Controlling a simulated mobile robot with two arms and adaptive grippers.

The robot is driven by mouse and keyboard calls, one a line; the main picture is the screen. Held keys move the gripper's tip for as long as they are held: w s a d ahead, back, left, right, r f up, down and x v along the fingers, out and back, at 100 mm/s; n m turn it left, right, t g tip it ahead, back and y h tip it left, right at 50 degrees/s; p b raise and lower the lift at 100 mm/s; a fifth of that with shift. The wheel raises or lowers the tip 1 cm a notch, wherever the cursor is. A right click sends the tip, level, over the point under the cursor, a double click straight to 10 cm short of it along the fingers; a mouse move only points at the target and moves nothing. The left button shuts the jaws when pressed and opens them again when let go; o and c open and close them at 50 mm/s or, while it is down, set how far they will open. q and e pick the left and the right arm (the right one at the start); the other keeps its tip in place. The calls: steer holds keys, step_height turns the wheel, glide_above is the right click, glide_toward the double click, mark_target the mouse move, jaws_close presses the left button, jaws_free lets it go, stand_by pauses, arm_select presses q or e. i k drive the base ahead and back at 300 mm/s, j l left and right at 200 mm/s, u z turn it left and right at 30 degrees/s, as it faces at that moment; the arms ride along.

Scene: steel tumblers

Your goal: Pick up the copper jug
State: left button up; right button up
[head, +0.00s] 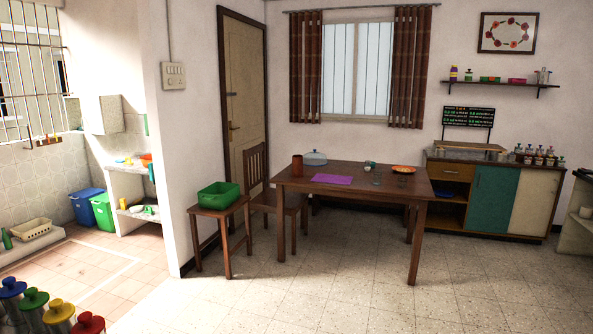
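A reddish-brown, upright cylindrical vessel (297,166) stands near the left back edge of the wooden dining table (260,190). Its colour fits a copper jug, but it is small in the head view and I cannot make out a handle or spout. Neither of my grippers is in view.
A lidded pale dish (315,158), purple mat (331,179) and orange bowl (404,169) are on the table. A chair (257,165) and a stool with a green basin (218,195) stand left. Lidded jars (58,312) are at lower left. Floor in front is clear.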

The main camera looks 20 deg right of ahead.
mark_target(298, 159)
steer(key=z, duration=1.35)
steer(key=i, duration=2.65)
steer(key=l+z, duration=0.05)
steer(key=l, duration=0.1)
